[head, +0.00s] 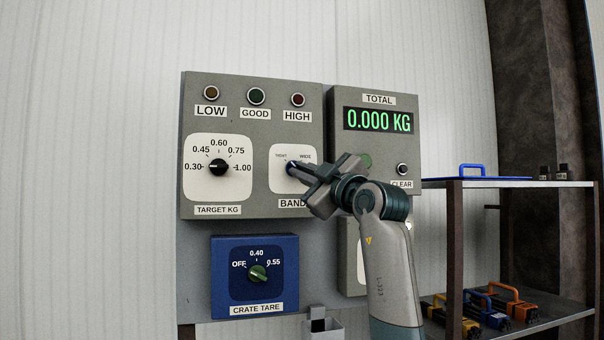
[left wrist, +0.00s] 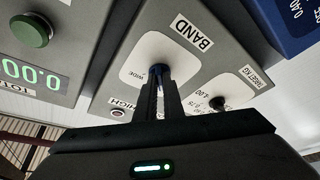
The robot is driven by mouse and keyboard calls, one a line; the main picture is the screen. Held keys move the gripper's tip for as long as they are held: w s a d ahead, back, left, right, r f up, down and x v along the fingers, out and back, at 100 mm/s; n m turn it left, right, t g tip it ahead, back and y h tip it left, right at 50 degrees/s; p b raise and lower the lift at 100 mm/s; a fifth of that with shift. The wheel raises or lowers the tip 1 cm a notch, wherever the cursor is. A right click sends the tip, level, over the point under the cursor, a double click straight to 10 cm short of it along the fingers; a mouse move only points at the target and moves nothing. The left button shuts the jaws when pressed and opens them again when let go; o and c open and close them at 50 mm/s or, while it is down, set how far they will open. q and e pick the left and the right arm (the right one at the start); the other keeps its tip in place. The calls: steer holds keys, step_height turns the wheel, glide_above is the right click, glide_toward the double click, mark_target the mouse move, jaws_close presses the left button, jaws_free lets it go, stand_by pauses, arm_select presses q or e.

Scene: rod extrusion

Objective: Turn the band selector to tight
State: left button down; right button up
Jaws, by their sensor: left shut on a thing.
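My right gripper is out of both views.
The target dial (head: 218,167) sits left of the knob, and the blue crate tare box (head: 243,302) is below. The total display (head: 378,120) and clear button (head: 402,169) are at right. A shelf (head: 530,184) with a blue tray stands further right.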

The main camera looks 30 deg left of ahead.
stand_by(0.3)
arm_select(q)
steer(key=c, duration=1.9)
jaws_free()
steer(key=shift+o, duration=0.2)
steer(key=shift+d, duration=0.1)
